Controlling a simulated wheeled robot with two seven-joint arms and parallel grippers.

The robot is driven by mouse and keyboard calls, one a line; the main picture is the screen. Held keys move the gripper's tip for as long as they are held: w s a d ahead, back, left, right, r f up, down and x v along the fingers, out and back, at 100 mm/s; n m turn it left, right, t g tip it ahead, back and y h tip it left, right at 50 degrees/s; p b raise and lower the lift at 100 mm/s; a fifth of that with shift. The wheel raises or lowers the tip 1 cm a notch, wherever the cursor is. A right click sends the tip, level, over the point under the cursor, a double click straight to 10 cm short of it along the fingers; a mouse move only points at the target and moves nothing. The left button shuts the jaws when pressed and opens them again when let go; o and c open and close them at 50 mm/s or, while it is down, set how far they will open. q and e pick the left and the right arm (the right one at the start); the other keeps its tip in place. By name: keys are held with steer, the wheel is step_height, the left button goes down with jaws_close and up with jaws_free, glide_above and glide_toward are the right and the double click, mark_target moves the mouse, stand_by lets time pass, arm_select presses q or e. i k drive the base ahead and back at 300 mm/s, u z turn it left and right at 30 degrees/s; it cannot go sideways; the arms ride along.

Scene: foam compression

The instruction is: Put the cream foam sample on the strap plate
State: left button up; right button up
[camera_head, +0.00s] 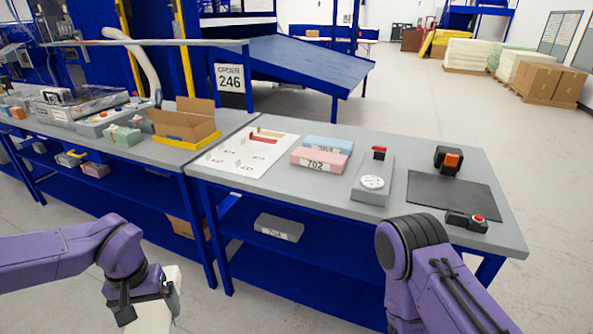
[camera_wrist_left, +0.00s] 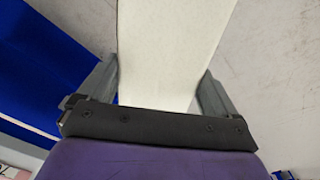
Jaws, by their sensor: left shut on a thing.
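The cream foam sample (camera_head: 153,318) is at the lower left of the head view, in front of the table. My left gripper (camera_head: 150,292) is shut on it, with a finger on either side. In the left wrist view the foam (camera_wrist_left: 170,50) is a long pale block between the fingers of the left gripper (camera_wrist_left: 157,95). A white plate (camera_head: 232,160) with printed marks and a red and a tan strip lies on the table; I cannot tell for sure that it is the strap plate. Only my right arm's links show, not its gripper.
Pink (camera_head: 318,160) and blue (camera_head: 328,144) blocks lie right of the white plate. A grey device (camera_head: 371,190) with a red part, a dark mat (camera_head: 455,197) and a red-button box (camera_head: 467,221) stand farther right. An open cardboard box (camera_head: 184,122) is at left. A grey block (camera_head: 279,228) lies below.

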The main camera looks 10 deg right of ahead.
mark_target(451, 191)
steer(key=u, duration=0.05)
steer(key=i, duration=0.4)
steer(key=z, duration=2.3)
